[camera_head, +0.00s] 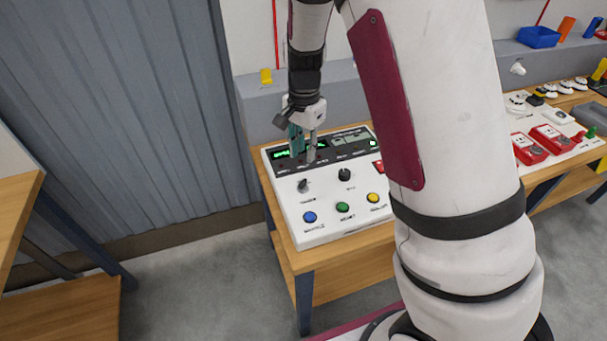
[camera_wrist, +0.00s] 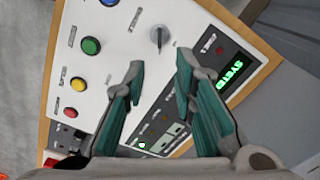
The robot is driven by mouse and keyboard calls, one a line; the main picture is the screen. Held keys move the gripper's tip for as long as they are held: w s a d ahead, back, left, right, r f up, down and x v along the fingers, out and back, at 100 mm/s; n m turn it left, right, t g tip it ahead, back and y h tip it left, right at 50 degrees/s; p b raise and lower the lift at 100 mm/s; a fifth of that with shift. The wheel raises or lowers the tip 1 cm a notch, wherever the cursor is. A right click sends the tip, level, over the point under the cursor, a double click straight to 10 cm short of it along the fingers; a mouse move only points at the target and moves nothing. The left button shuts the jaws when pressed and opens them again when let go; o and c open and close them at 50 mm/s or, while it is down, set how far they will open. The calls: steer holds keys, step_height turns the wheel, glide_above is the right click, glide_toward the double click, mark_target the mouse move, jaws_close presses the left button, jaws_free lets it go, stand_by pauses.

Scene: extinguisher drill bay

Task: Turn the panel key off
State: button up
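The white control panel (camera_head: 325,223) lies on a wooden bench. A small key-like switch (camera_head: 303,184) stands upright on its left part, above the blue button. In the wrist view this key (camera_wrist: 158,36) shows a grey metal grip on a dark base. Its label is too small to read surely. My gripper (camera_head: 303,156) is over the panel's dark display strip, behind the key. In the wrist view my gripper (camera_wrist: 160,60) is open and empty, its fingertips apart and short of the key. I cannot tell their height above the panel.
A black knob (camera_head: 344,174) stands right of the key. Blue (camera_head: 310,217), green (camera_head: 343,207) and yellow (camera_head: 373,198) buttons line the front, with a red one (camera_head: 378,167) at right. A green display (camera_wrist: 234,75) is lit. My arm hides the panel's right side.

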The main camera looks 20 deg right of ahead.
mark_target(304, 180)
step_height(304, 180, down, 10)
steer(key=shift+r+p, duration=0.1)
steer(key=shift+p, duration=0.35)
jaws_close()
